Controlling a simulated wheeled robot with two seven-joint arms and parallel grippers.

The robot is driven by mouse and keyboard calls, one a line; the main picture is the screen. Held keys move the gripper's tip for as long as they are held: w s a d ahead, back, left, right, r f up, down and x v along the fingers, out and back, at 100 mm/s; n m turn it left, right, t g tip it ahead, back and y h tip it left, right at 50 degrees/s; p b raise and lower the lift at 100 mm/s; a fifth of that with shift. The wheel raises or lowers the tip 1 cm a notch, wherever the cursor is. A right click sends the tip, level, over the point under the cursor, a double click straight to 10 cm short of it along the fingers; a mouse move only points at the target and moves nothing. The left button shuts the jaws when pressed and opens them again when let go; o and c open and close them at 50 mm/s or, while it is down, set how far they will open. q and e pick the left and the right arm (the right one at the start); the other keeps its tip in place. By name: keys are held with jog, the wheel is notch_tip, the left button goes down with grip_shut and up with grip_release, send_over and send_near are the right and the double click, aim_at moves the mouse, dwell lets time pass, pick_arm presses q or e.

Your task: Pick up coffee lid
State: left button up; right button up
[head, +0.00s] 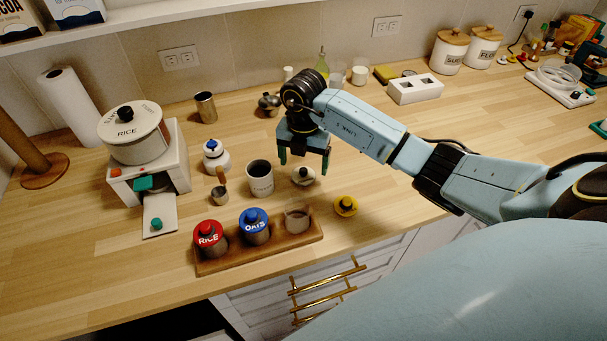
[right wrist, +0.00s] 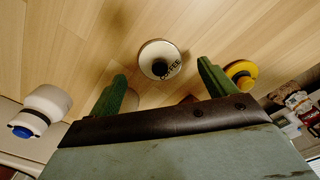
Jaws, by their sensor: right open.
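The coffee lid (head: 303,175) is a round cream lid with a dark knob, lying knob up on the wooden counter. It also shows in the right wrist view (right wrist: 174,49), with the word COFFEE on it. My right gripper (head: 304,158) points down above the counter by the lid, jaws open and empty. In the right wrist view the lid appears between and beyond the two green fingers (right wrist: 161,72), with no visible contact. A cream canister (head: 260,184), open at the top, stands left of the lid. My left gripper is not in view.
A wooden tray (head: 272,252) holds the red RICE jar (head: 208,238), the blue OATS jar (head: 255,227) and an open glass jar (head: 297,219). A yellow lid (head: 345,205) lies right of the coffee lid. A small blue-topped white jar (head: 215,156) stands at left. The counter's right middle is clear.

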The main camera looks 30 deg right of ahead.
aim_at(303, 170)
notch_tip(303, 170, down, 3)
jog(key=shift+f, duration=0.2)
jog(key=shift+c, duration=0.2)
jog(key=c, duration=1)
jog(key=shift+r, duration=0.15)
